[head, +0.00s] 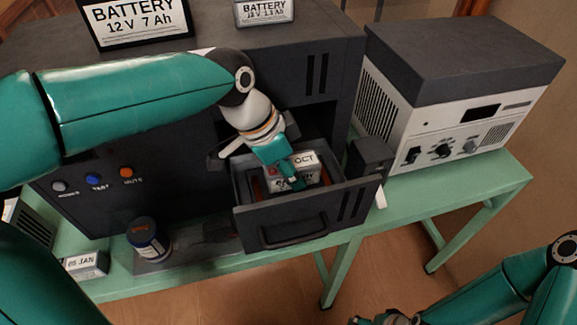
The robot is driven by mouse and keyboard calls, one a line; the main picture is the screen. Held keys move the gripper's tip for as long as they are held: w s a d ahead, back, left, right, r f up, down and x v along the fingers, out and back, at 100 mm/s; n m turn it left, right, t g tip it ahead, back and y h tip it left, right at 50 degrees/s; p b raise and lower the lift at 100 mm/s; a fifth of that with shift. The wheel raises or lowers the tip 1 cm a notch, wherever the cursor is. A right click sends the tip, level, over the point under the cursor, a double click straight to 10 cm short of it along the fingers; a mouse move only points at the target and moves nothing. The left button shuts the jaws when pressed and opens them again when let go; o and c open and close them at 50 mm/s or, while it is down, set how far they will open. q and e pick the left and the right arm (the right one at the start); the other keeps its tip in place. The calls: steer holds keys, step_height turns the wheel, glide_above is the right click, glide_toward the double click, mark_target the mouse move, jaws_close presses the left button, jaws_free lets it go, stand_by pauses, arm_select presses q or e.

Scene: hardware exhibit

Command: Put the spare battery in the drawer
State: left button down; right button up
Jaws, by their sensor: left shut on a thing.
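The drawer (300,222) is pulled out from the dark cabinet. My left gripper (288,181) reaches down into it from above and is shut on a pale grey block, which I take for the spare battery (305,160). The block has a white label reading "OCT" and a red spot on top. It is within the drawer walls, and its lower part is hidden, so I cannot tell whether it touches the drawer floor. My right gripper (385,319) shows only partly at the bottom edge, and its jaws are not clear.
Two labelled batteries (135,22) (264,12) stand on the dark cabinet (190,95). A small block marked "05 JAN" (86,264) and a dark jar (146,238) are at the green bench's left. A dark block (370,158) stands right of the drawer, near a grey instrument (455,125).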

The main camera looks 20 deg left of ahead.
arm_select(q)
steer(key=shift+f, duration=0.1)
steer(key=c, duration=0.5)
jaws_free()
steer(key=shift+f, duration=0.1)
